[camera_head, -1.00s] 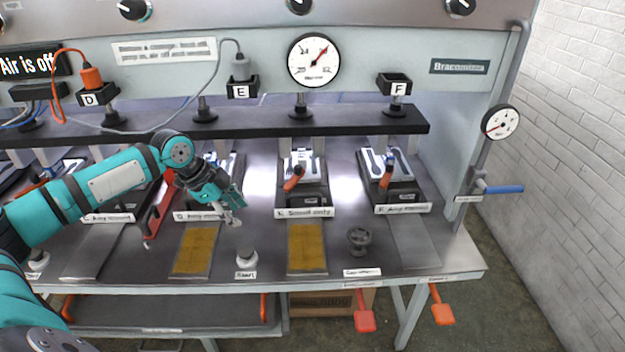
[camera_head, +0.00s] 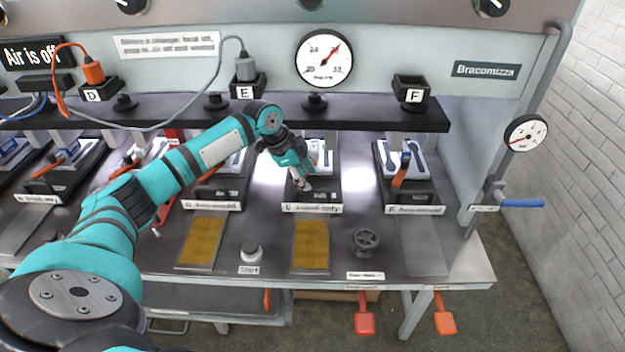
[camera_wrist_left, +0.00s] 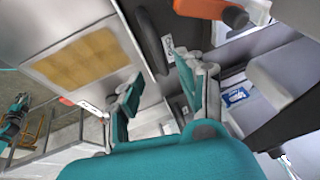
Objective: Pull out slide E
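Slide E (camera_head: 329,187) is the dark slide in the middle station, with a white label (camera_head: 312,207) on its front edge. It looks pushed in under the press. My left gripper (camera_head: 301,182) hangs over the left part of slide E and hides its orange lever in part. In the left wrist view the left gripper's fingers (camera_wrist_left: 163,92) are apart with nothing between them. A black handle (camera_wrist_left: 151,40) on the slide front shows just beyond the fingertips, with an orange lever (camera_wrist_left: 207,9) near it. I cannot tell whether a finger touches the slide. My right gripper is not in view.
Slide F (camera_head: 408,190) is to the right and another slide (camera_head: 213,190) to the left. A yellow pad (camera_head: 311,246), a start button (camera_head: 250,252) and a dark handwheel (camera_head: 366,241) are on the table in front. The dark crossbar (camera_head: 350,113) runs above.

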